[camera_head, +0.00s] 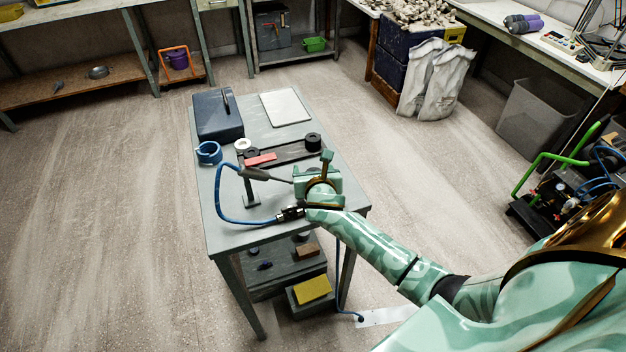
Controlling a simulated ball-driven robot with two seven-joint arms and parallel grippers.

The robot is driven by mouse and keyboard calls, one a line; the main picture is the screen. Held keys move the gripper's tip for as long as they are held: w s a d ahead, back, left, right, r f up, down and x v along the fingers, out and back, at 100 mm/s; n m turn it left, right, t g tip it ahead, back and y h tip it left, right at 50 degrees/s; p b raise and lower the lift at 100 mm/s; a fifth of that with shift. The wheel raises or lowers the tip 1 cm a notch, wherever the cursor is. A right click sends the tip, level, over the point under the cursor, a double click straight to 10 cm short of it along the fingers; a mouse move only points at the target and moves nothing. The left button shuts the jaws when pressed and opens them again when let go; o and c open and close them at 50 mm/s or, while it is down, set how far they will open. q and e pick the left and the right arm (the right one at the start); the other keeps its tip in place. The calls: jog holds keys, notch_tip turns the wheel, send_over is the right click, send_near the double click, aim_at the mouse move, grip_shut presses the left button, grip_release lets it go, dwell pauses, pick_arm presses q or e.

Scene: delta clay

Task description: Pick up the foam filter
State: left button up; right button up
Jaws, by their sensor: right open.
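A yellow, foam-like block (312,289) lies in a grey bin below the front of the workbench (224,237). It may be the foam filter, but I cannot tell for sure. My right gripper (321,172) is over the right part of the bench top, open, well above and apart from the yellow block. My arm hides part of the top beneath it. I cannot see anything held in the jaws. My left gripper is not in view.
Behind are a red block (260,160), a black roll (312,141), a blue coil (208,152), a dark case (217,114) and a pale plate (285,107). Floor left of the bench is clear.

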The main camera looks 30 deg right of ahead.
jog(key=shift+r, duration=0.1)
jog(key=c, duration=1.1)
jog(key=shift+o, duration=0.2)
